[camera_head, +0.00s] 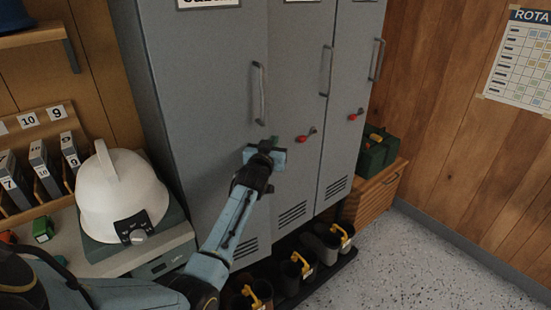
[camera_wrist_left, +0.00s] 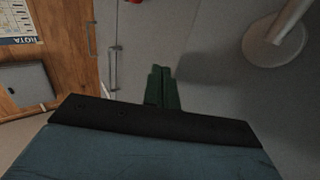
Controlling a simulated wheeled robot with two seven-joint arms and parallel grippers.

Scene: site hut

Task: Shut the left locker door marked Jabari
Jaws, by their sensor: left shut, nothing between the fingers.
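The left locker door (camera_head: 210,100) is grey, with a name label (camera_head: 207,3) cut off by the top edge in the head view. Its upright bar handle (camera_head: 259,95) is on its right side. The door looks flush or nearly flush with the middle door; no clear gap shows. My left gripper (camera_head: 272,146) is at the door's right edge below the handle, its green fingers shut and empty. In the left wrist view the shut fingers (camera_wrist_left: 163,88) point at the grey door surface; contact cannot be told. My right gripper is not in view.
The middle door (camera_head: 298,80) and right door (camera_head: 350,70) look shut, with red key tags (camera_head: 306,135). Boots with yellow tags (camera_head: 296,268) stand under the lockers. The floor (camera_head: 430,260) at right is clear.

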